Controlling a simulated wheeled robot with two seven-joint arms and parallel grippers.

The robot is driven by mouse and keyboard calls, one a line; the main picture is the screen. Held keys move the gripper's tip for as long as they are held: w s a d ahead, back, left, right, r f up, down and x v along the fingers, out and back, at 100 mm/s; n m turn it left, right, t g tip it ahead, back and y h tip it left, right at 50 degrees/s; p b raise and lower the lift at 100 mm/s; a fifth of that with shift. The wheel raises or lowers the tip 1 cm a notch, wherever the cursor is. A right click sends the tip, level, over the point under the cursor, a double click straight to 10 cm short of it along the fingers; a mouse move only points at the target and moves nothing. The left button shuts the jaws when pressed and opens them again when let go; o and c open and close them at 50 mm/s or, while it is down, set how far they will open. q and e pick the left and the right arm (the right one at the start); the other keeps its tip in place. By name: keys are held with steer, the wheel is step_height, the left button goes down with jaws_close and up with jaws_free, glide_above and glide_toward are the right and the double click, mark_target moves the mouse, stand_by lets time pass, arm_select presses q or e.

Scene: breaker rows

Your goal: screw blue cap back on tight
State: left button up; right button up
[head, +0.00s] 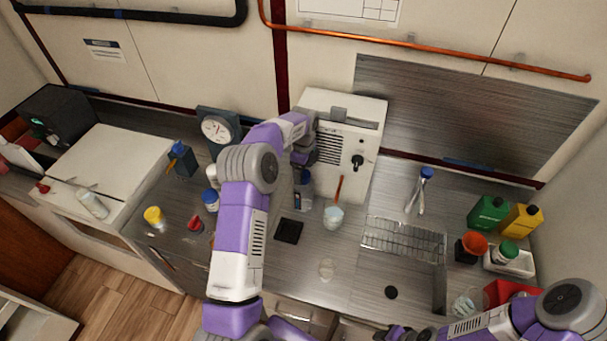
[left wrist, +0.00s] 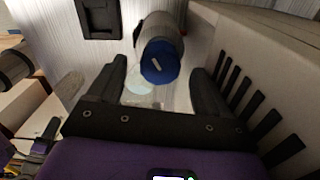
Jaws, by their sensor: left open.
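A clear bottle (head: 306,193) with a dark label stands upright at the front left of the white box, below my left gripper (head: 302,155). In the left wrist view the bottle (left wrist: 163,24) has the blue cap (left wrist: 159,63) on its top, with a pale mark across it. I cannot tell how tightly the cap sits. My left gripper (left wrist: 158,70) is open, its fingers on either side of the cap with gaps, apart from it. My right gripper (head: 398,333) is at the bottom edge, partly cut off; its jaws are unclear.
The white vented box (head: 357,130) stands close beside the left gripper. A beaker (head: 334,217) with a brown stick stands right of the bottle. A black square pad (head: 288,230) lies in front. Another blue-capped bottle (head: 210,201) stands left of my arm. A wire rack (head: 402,240) is further right.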

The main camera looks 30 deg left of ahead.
arm_select(q)
step_height(320, 180, up, 5)
steer(key=shift+c, duration=0.2)
stand_by(0.3)
steer(key=r+n+p, duration=0.1)
steer(key=n+p, duration=0.1)
steer(key=shift+s+p, duration=0.1)
steer(key=shift+p, duration=0.25)
steer(key=n+p, duration=0.1)
steer(key=n, duration=0.1)
steer(key=shift+r+n+p, duration=0.3)
steer(key=shift+r+p, duration=0.05)
steer(key=shift+r, duration=0.05)
steer(key=shift+f+b, duration=0.45)
steer(key=shift+f, duration=0.1)
step_height(320, 180, down, 8)
steer(key=b, duration=0.5)
steer(key=shift+c, duration=0.4)
